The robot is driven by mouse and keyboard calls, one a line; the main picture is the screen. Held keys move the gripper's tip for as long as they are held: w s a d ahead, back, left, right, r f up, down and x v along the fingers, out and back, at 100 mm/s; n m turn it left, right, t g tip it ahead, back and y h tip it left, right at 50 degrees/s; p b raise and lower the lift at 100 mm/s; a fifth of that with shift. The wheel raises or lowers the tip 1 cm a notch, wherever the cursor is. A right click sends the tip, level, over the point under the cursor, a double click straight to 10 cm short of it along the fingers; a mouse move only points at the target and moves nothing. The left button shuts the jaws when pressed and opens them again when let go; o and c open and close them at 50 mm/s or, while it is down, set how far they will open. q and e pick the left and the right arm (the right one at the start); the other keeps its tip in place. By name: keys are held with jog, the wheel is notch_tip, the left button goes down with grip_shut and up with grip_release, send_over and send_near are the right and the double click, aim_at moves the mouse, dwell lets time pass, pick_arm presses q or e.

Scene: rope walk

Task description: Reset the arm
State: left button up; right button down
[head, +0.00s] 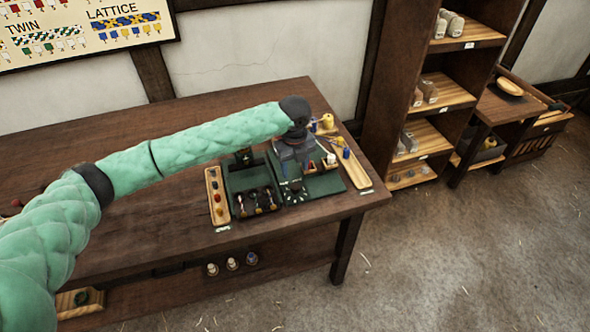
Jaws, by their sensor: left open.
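My left arm, in a quilted green sleeve, comes in from the left and reaches across the wooden table (130,130). Its dark wrist is bent downward over the right part of the table. My left gripper (292,180) points down there, over or just in front of a dark green device (318,186). It is open, and I see nothing held in it. The fingertips are small and dark against the device, so I cannot tell whether they touch it. My right gripper is not in view.
A narrow wooden tray (217,198) with small coloured pieces lies left of the device; another tray (354,171) lies right. Small bobbins (232,264) stand on the lower shelf. A tall shelf unit (445,90) stands at right. The table's left part looks mostly clear.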

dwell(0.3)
pick_arm(q)
jog(key=s+d+f+n+t+h, duration=0.1)
jog(key=s+d+f+n+h, duration=0.15)
jog(key=s+n, duration=0.4)
jog(key=s+d+f+n+h, duration=0.2)
jog(key=s+d+f+n, duration=0.15)
jog(key=s, duration=0.55)
jog(key=s+a+f+n+t+y, duration=0.1)
jog(key=s+a+f+n+y, duration=0.15)
jog(key=s+a+n, duration=0.95)
jog(key=s+a+f+n+t+y, duration=0.15)
jog(key=s+a+f+n, duration=0.4)
jog(key=s+a, duration=0.75)
jog(key=w+f+n+g, duration=0.1)
jog(key=w+f, duration=0.1)
jog(key=f, duration=0.8)
jog(key=w+f, duration=0.3)
jog(key=f, duration=0.8)
jog(key=s+f, duration=0.4)
jog(key=f, duration=0.7)
jog(key=s+f+g, duration=0.1)
jog(key=s+f, duration=0.2)
jog(key=f, duration=0.8)
jog(key=shift+s+d+f, duration=0.2)
jog(key=shift+s+d, duration=0.05)
jog(key=shift+s, duration=0.15)
